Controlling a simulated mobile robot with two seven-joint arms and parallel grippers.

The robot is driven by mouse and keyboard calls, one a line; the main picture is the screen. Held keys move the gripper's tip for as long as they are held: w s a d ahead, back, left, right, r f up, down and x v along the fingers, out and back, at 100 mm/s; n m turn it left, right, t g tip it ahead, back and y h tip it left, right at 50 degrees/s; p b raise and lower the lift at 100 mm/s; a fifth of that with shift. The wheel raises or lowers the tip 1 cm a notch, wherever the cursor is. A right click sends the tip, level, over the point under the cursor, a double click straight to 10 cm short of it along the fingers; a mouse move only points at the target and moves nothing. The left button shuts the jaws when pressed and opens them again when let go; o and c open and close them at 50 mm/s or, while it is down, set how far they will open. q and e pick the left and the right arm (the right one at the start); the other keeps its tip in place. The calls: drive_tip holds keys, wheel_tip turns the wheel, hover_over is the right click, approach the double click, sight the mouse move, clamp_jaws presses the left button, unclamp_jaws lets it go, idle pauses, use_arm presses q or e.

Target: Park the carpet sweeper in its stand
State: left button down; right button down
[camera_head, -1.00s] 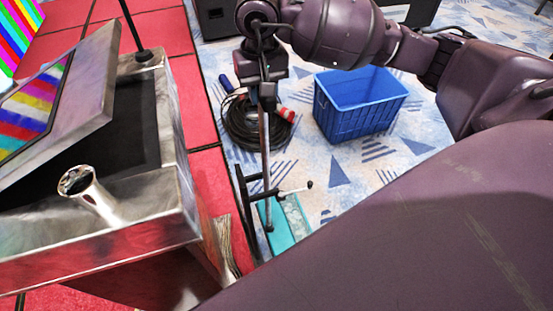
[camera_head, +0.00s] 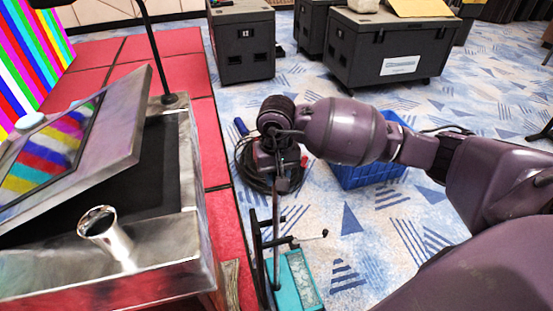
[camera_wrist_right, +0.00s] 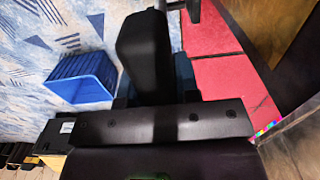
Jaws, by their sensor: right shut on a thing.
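The carpet sweeper has a flat teal head (camera_head: 303,278) on the carpet and a thin upright handle (camera_head: 276,228). My right gripper (camera_head: 278,180) is shut on the upper part of this handle. The dark stand (camera_head: 257,250), a frame with a side arm ending in a knob, is upright beside the handle, close to the red platform. The handle passes very near the stand's bars; I cannot tell if they touch. The wrist view shows a large black finger (camera_wrist_right: 145,55), but the grip is hidden there. My left gripper is not in view.
A coiled black cable (camera_head: 245,168) lies behind my right gripper. A blue crate (camera_head: 365,176) stands behind my right arm. A metal console (camera_head: 150,255) on the red platform (camera_head: 195,60) bounds the left. Dark cases (camera_head: 390,48) stand at the back. Carpet right of the stand is free.

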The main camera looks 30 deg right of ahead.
sight(277, 200)
wheel_tip(277, 200, down, 9)
drive_tip(key=shift+f+b, duration=0.1)
drive_tip(key=shift+b, duration=0.4)
drive_tip(key=shift+f, duration=0.1)
idle(0.3)
drive_tip(key=c, duration=0.8)
unclamp_jaws()
drive_tip(key=shift+f, duration=0.1)
drive_tip(key=shift+c, duration=0.2)
drive_tip(key=shift+r, duration=0.25)
wheel_tip(277, 200, up, 11)
drive_tip(key=shift+f+p, duration=0.15)
drive_tip(key=shift+p, duration=0.45)
drive_tip(key=shift+r, duration=0.55)
